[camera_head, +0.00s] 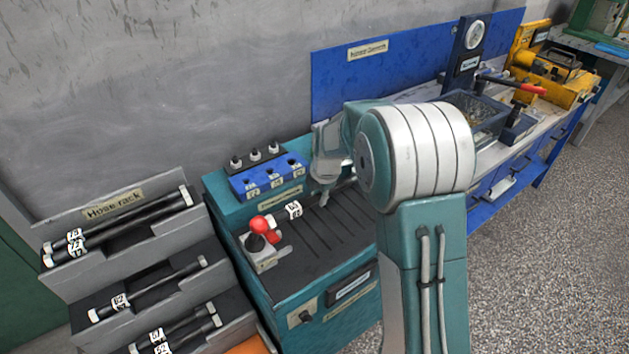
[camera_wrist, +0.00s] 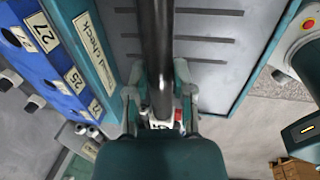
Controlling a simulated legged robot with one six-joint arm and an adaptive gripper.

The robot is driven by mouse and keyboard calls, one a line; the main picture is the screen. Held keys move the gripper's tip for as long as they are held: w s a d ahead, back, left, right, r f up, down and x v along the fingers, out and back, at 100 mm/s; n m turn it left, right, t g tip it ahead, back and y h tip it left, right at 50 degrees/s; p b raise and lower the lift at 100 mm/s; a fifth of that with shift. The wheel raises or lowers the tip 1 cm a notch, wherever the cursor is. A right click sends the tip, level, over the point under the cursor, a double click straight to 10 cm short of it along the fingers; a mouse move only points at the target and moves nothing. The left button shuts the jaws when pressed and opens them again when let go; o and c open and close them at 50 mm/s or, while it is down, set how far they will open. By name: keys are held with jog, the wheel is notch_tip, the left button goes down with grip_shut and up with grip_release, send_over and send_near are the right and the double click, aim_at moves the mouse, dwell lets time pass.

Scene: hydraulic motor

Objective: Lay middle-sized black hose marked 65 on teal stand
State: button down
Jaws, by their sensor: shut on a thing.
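My gripper (camera_wrist: 158,88) is shut on a black hose (camera_wrist: 157,40), with one finger on each side of it in the wrist view. The hose runs straight away from the jaws over the dark slotted top of the teal stand (camera_wrist: 245,85). In the head view my gripper (camera_head: 325,195) points down over the stand (camera_head: 345,315), partly hidden by my arm. A white number tag (camera_head: 293,210) shows left of the gripper, too small to read surely. I cannot tell whether the hose touches the top.
The grey hose rack (camera_head: 135,255) with several tagged black hoses stands at the left. A blue block (camera_head: 268,178) with numbered sockets sits along the stand's back edge. A red-knobbed lever (camera_head: 260,235) stands at its left end. A workbench with tools (camera_head: 480,110) is behind my arm.

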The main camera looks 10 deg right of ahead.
aim_at(317, 225)
jog(key=shift+w, duration=0.1)
jog(key=shift+a+f, duration=0.15)
jog(key=shift+f, duration=4.05)
jog(key=shift+f, duration=0.7)
jog(key=shift+c, duration=2)
grip_release()
notch_tip(317, 225, up, 12)
jog(key=s, duration=0.2)
jog(key=shift+s+d+f, duration=0.15)
jog(key=shift+d, duration=0.3)
